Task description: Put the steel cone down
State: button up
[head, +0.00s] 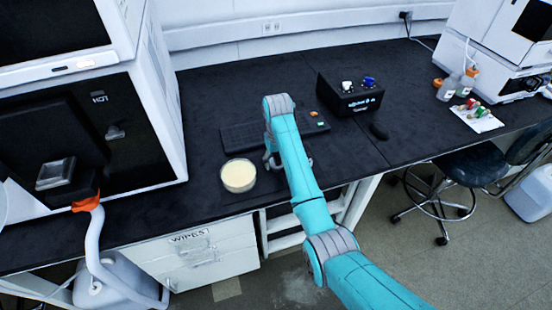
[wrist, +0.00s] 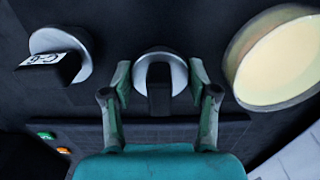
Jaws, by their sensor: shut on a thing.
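The steel cone (wrist: 178,70), a round silver-grey piece with a dark arch-shaped part on it, is between the two fingers of my gripper (wrist: 160,80) in the wrist view. The fingers are shut on it from both sides. In the head view my gripper (head: 271,160) is low over the black bench, right of the cream-filled dish; my arm mostly hides the cone there. I cannot tell whether the cone touches the bench. A second round steel piece (wrist: 42,40) with a black tab labelled "C-6" stands at the left in the wrist view.
The cream-filled round dish (head: 238,177) is close beside my gripper and also shows in the wrist view (wrist: 280,62). A dark keyboard (head: 240,136) lies behind. Bare bench (head: 215,90) lies behind the keyboard.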

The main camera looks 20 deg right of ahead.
jog(key=o, duration=1.4)
jog(key=shift+f, duration=0.1)
